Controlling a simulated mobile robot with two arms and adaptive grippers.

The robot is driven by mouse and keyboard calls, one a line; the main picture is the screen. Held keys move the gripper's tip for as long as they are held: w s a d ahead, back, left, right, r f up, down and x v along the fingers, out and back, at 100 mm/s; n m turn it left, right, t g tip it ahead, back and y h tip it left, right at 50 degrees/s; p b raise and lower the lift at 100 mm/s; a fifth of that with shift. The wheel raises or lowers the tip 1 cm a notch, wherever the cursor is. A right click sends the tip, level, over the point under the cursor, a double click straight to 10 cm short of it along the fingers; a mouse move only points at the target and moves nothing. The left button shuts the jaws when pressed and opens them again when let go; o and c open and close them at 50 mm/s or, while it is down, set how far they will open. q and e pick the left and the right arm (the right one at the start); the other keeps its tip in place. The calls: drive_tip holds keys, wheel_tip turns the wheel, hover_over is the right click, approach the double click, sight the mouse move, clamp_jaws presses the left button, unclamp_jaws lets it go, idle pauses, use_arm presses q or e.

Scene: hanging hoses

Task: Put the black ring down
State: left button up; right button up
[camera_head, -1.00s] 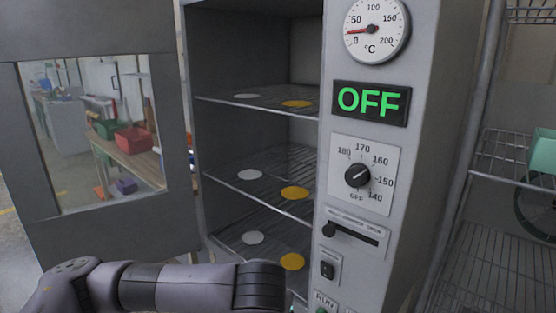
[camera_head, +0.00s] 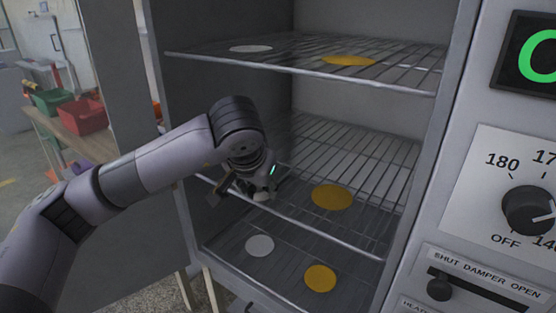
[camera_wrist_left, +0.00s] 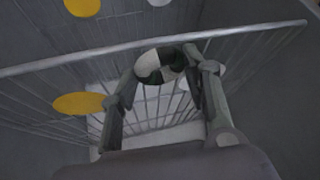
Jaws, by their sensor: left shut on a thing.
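My left gripper (camera_head: 258,192) reaches into the open oven at the front of the middle wire shelf (camera_head: 365,160), on its left side. In the left wrist view its two fingers (camera_wrist_left: 168,82) are shut on a dark, rounded piece, the black ring (camera_wrist_left: 148,70), with pale patches showing at it. In the head view the ring is hidden by the gripper and wrist. I cannot tell whether the ring touches the shelf. A yellow disc (camera_head: 332,196) lies on the middle shelf to the right of the gripper. My right gripper is not in view.
The upper shelf (camera_head: 400,78) has a white disc (camera_head: 250,48) and a yellow disc (camera_head: 348,60). Below, a white disc (camera_head: 260,246) and a yellow disc (camera_head: 320,278) show. The control panel (camera_head: 490,190) borders the opening at right; the open door (camera_head: 125,120) stands at left.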

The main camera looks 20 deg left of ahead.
use_arm(q)
drive_tip(key=w, duration=0.2)
drive_tip(key=w+p, duration=0.1)
drive_tip(key=w, duration=0.4)
drive_tip(key=shift+w+a, duration=0.35)
drive_tip(key=shift+w, duration=0.05)
drive_tip(key=shift+w+a+p, duration=0.2)
drive_tip(key=shift+w+p, duration=0.15)
drive_tip(key=shift+w, duration=0.6)
drive_tip(key=w, duration=0.2)
drive_tip(key=shift+w+a+p, duration=0.15)
drive_tip(key=shift+w+p, duration=0.15)
drive_tip(key=shift+f+b, duration=0.85)
drive_tip(key=shift+r, duration=0.1)
drive_tip(key=o, duration=1.1)
